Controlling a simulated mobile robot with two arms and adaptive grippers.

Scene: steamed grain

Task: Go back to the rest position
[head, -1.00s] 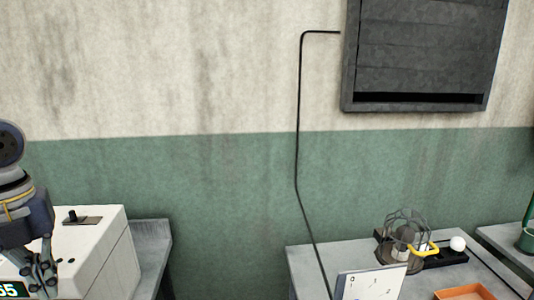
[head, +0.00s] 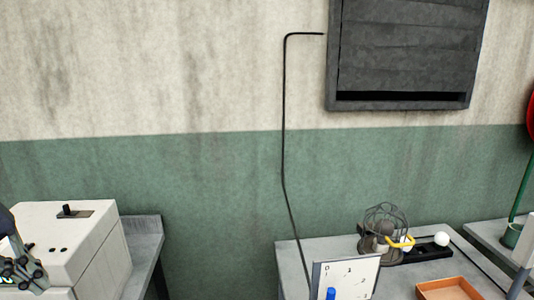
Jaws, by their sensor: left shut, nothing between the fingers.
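My left gripper (head: 24,274) is at the far left edge in the head view, in front of a white box-shaped machine (head: 66,235) with a black switch on top. Only part of the gripper shows; its fingers look closed and empty. I cannot tell whether it touches the machine. My right gripper is not in the head view.
The machine stands on a grey table (head: 146,246). A gap separates it from a grey table (head: 320,249) at right, which bears a caged lamp (head: 384,232), an orange tray (head: 449,289) and a white board (head: 345,276). A dark shutter (head: 405,50) hangs on the wall.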

